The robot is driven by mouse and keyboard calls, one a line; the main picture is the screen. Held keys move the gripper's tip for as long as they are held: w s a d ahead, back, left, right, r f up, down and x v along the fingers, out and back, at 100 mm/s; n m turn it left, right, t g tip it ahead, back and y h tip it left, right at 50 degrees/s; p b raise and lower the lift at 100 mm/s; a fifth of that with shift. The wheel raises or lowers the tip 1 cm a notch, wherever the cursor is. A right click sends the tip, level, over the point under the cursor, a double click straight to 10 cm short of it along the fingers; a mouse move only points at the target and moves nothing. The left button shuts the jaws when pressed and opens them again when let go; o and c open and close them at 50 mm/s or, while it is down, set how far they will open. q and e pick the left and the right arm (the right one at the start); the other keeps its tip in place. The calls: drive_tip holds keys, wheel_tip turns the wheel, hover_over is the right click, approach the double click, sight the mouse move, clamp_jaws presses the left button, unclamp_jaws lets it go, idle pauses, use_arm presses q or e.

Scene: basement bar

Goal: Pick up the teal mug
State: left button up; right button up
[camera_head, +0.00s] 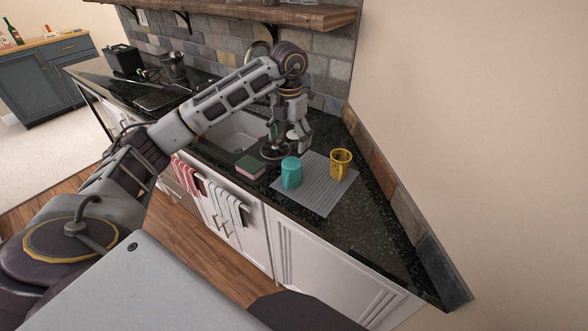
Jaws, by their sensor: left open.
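The teal mug (291,172) stands upright on the left part of a grey ribbed mat (321,200) on the dark counter. My left gripper (290,143) points down above and behind the mug, near the sink's right end. It is open and apart from the mug, with nothing seen between its fingers. My right gripper is not in view.
A yellow mug (340,165) stands on the mat to the right. A green and pink block (249,167) lies left of the teal mug. The sink (229,132) is partly behind my arm. A tiled wall and wooden shelf (290,17) bound the back; the counter's front right is clear.

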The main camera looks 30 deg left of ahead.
sight(290, 161)
use_arm(q)
drive_tip(key=shift+s+r, duration=0.1)
wheel_tip(290, 161, down, 7)
drive_tip(key=shift+d+f+p, duration=0.1)
drive_tip(key=shift+f+p, duration=0.1)
drive_tip(key=shift+p, duration=0.1)
drive_tip(key=shift+f, duration=0.65)
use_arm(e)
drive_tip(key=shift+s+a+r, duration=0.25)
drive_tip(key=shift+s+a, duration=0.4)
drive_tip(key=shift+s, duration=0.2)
use_arm(q)
drive_tip(key=shift+f, duration=0.15)
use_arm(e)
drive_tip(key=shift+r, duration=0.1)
